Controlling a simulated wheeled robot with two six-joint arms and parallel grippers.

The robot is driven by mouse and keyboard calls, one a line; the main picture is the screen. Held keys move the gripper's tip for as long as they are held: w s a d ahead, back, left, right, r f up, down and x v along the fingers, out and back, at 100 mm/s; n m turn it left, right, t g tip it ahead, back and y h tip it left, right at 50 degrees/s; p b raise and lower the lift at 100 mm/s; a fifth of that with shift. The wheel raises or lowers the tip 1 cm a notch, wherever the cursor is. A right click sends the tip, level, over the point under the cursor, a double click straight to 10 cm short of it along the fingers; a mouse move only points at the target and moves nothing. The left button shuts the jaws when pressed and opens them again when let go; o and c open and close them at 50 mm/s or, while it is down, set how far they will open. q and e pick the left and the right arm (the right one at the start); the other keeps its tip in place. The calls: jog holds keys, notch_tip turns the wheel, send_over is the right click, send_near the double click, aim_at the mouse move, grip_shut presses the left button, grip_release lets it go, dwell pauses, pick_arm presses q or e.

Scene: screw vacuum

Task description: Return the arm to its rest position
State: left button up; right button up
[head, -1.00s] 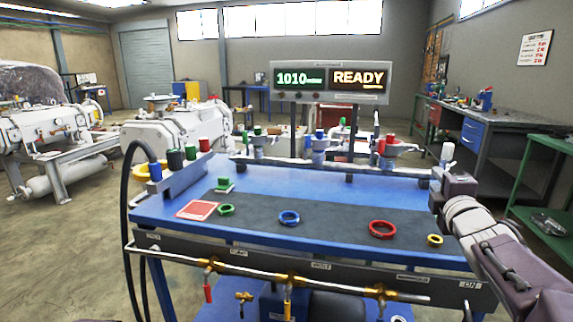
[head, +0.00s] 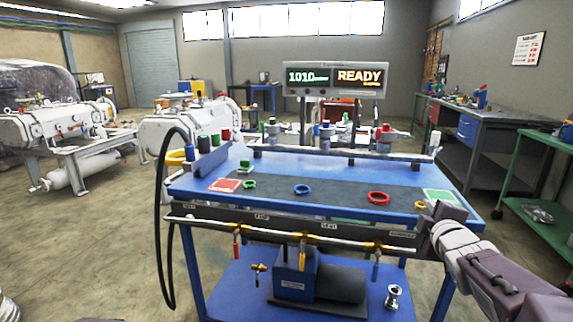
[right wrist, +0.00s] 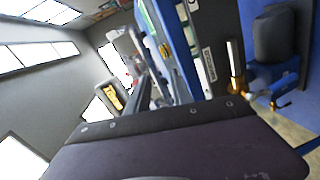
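My right arm comes in from the lower right of the head view. Its right gripper (head: 432,216) is at the right front corner of the blue workbench (head: 330,172), and I cannot tell whether it touches the edge. The fingers are too small and dark to tell open from shut. In the right wrist view a dark purple panel of my own arm fills the bottom, and no fingertips show. My left gripper is in neither view.
Green (head: 249,184), blue (head: 302,189) and red rings (head: 378,198) lie on the bench mat. A display (head: 335,78) reading READY stands behind. A pump (head: 296,276) sits on the lower shelf. A black hose (head: 163,220) loops at left. A grey bench (head: 490,125) stands right.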

jog(key=s+a+f+m+g+y, duration=0.1)
jog(key=s+a+f+m+g, duration=0.3)
jog(key=f, duration=0.5)
jog(key=s+a+f+m+g+y, duration=0.1)
jog(key=s+a+f+m+g, duration=0.15)
jog(key=s+f, duration=0.4)
jog(key=s+a+f+m+g+y, duration=0.1)
jog(key=s+a+f+m+g, duration=0.3)
jog(key=f, duration=0.7)
jog(key=s+a+f+m+g+y, duration=0.1)
jog(key=s+a+f+g, duration=0.15)
jog(key=s, duration=0.25)
jog(key=s+a+f+m+g, duration=0.1)
jog(key=s+a+f+m, duration=0.15)
jog(key=s, duration=0.25)
notch_tip(320, 180, up, 37)
jog(key=p, duration=3.8)
jog(key=shift+n, duration=0.4)
